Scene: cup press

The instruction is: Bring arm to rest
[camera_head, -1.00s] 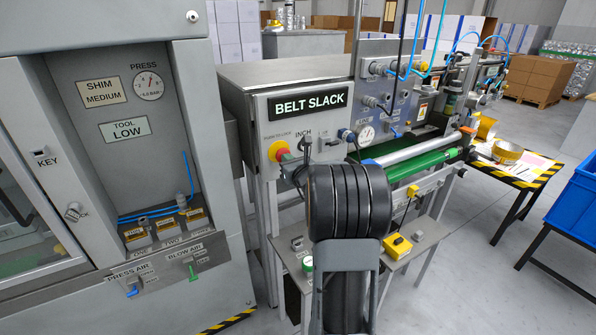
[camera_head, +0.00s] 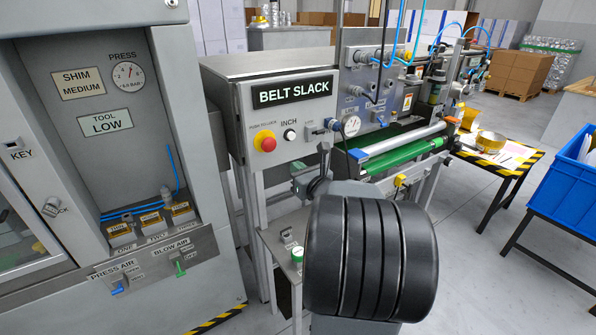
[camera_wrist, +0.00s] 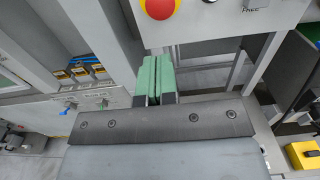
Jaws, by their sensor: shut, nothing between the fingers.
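My gripper (camera_wrist: 155,78) shows in the wrist view with its two green-padded fingers side by side and touching, nothing between them. It is in free air, with the front of the machine beyond it. In the head view my arm is raised and bent in front of the BELT SLACK machine (camera_head: 240,125), and its large dark joint fills the lower middle. The fingers cannot be made out clearly there.
A grey cabinet (camera_head: 80,200) with a PRESS gauge stands at the left. A red stop button (camera_head: 265,141) is on the machine's front. A striped-edge table (camera_head: 515,168) and a blue crate (camera_head: 580,190) stand at the right. Open floor lies before them.

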